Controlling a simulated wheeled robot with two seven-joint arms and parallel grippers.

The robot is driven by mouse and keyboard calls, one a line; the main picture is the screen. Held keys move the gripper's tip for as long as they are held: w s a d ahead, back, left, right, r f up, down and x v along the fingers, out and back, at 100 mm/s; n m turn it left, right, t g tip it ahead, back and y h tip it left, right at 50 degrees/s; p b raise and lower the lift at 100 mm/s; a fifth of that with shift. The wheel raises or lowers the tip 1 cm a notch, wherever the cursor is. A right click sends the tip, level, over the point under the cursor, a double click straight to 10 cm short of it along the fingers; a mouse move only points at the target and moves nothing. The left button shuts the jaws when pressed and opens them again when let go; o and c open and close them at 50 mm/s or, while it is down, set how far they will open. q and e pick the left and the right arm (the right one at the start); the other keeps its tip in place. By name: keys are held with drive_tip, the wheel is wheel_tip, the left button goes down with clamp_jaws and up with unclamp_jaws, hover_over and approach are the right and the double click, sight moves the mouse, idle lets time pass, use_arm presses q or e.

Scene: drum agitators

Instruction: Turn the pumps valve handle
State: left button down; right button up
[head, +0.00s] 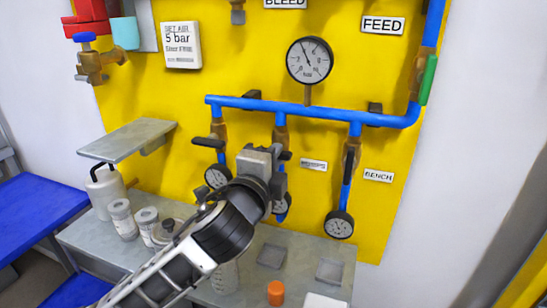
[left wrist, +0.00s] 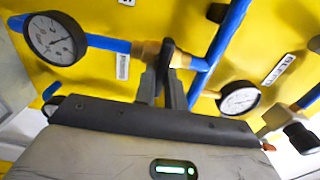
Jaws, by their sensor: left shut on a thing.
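A blue pipe manifold (head: 320,111) on a yellow panel has three branches going down. The left branch has a brass valve with a dark handle (head: 208,142) lying sideways. The right branch by the BENCH sign (head: 378,176) has a dark handle (head: 351,160) pointing down. My left gripper (head: 283,155) is at the middle branch and covers most of its valve. In the left wrist view its fingers (left wrist: 170,75) are close together beside a brass valve body (left wrist: 152,52).
Dial gauges hang below the branches, such as the right one (head: 339,225); a larger gauge (head: 310,60) is above the manifold. A green handle (head: 428,80) is on the feed pipe. A grey bench (head: 345,258) below holds jars and an orange-capped item (head: 276,292). A shelf (head: 128,140) juts out left.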

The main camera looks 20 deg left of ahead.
idle(0.5)
use_arm(q)
drive_tip(key=c, duration=1.5)
unclamp_jaws()
drive_tip(key=shift+o, duration=0.2)
